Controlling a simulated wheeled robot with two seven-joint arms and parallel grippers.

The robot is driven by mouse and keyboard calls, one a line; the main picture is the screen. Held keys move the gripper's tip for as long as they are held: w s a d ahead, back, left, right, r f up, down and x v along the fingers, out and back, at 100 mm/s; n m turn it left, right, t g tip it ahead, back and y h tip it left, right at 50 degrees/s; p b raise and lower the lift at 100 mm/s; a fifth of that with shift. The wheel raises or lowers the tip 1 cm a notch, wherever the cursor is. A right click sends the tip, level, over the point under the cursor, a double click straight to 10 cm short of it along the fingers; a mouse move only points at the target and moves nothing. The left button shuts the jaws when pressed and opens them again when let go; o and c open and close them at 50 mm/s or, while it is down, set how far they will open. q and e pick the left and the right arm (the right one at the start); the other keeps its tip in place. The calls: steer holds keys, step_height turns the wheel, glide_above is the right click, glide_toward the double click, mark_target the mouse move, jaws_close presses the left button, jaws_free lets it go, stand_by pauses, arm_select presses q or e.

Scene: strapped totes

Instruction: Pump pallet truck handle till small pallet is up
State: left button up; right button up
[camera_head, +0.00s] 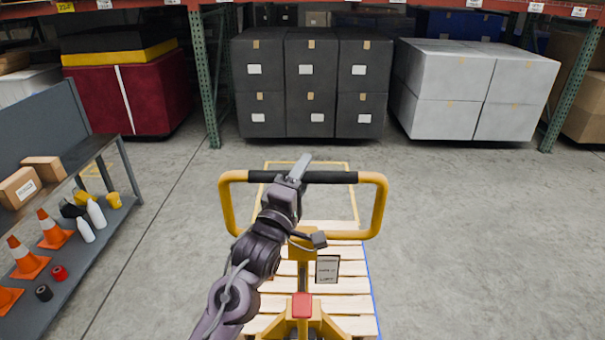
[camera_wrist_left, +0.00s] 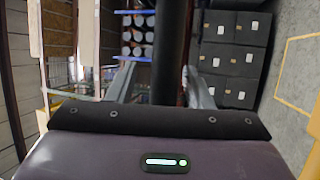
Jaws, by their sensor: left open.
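The pallet truck's handle (camera_head: 376,205) is a yellow loop with a black grip bar (camera_head: 335,177) across its top, upright in the middle of the head view. My left gripper (camera_head: 300,168) is at the middle of this bar. In the left wrist view its open fingers (camera_wrist_left: 158,85) stand on either side of the black bar (camera_wrist_left: 172,45); contact cannot be told. The yellow truck body (camera_head: 302,328) with a red part is below. The small wooden pallet (camera_head: 350,304) lies under the truck; its height off the floor cannot be judged. My right gripper is out of view.
A grey shelf cart (camera_head: 90,262) with orange cones, bottles and boxes stands at the left. Black totes (camera_head: 310,85), white totes (camera_head: 470,90) and a red tote (camera_head: 125,95) stand by the green rack posts (camera_head: 203,80). The floor at right is clear.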

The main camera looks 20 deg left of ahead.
arm_select(q)
steer(key=shift+c, duration=0.5)
jaws_close()
steer(key=shift+r, duration=0.1)
steer(key=shift+s+r, duration=0.1)
steer(key=shift+s, duration=0.15)
